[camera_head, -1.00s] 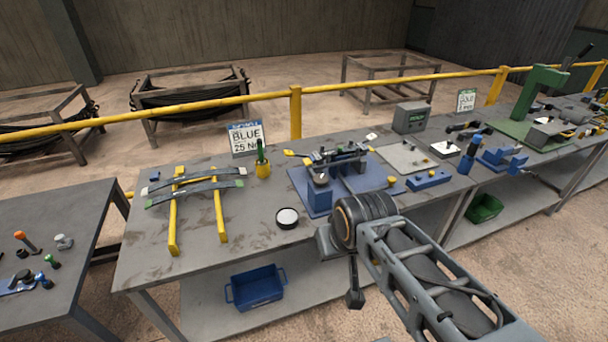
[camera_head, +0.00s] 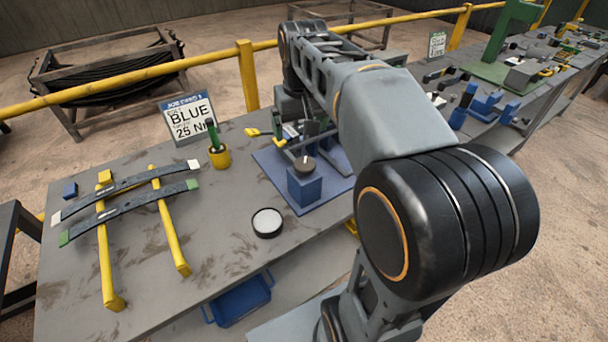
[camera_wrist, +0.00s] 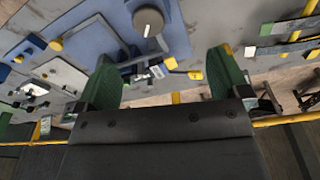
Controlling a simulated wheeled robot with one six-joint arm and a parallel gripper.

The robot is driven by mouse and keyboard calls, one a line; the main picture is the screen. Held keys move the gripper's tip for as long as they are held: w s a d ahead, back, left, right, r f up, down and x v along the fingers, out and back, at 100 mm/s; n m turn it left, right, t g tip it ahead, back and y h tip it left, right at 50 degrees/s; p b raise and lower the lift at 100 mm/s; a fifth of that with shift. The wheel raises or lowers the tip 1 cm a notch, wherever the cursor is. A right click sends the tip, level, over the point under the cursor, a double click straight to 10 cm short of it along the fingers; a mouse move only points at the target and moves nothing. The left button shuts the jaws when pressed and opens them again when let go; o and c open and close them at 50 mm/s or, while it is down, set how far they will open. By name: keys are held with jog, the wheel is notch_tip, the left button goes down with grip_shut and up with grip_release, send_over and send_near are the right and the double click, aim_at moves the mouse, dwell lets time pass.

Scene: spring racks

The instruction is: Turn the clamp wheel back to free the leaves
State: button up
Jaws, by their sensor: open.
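A round dark knob with a pale mark, which looks like the clamp wheel (camera_head: 305,166), tops a blue block (camera_head: 304,188) on the blue fixture plate (camera_head: 276,176). The same wheel (camera_wrist: 148,19) shows near the top of the wrist view. My gripper (camera_wrist: 169,72) is open and empty, its green-padded fingers apart, with the wheel out beyond them and clear of both. Metal clamp parts (camera_wrist: 152,74) show between the fingers.
Two dark curved leaves (camera_head: 130,209) rest across yellow rails (camera_head: 170,225) at left. A yellow cup (camera_head: 220,157) with a green-handled tool, a round white-topped dish (camera_head: 267,222) and a BLUE 25 sign (camera_head: 188,117) stand nearby. A yellow railing (camera_head: 215,54) runs behind the bench.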

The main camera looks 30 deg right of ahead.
jog(key=g+b, duration=0.1)
jog(key=b, duration=0.2)
send_over(305, 164)
notch_tip(305, 164, down, 3)
notch_tip(305, 164, down, 13)
jog(key=shift+f+b, duration=0.1)
jog(key=shift+b, duration=0.45)
jog(key=shift+c, duration=0.2)
jog(key=c, duration=0.9)
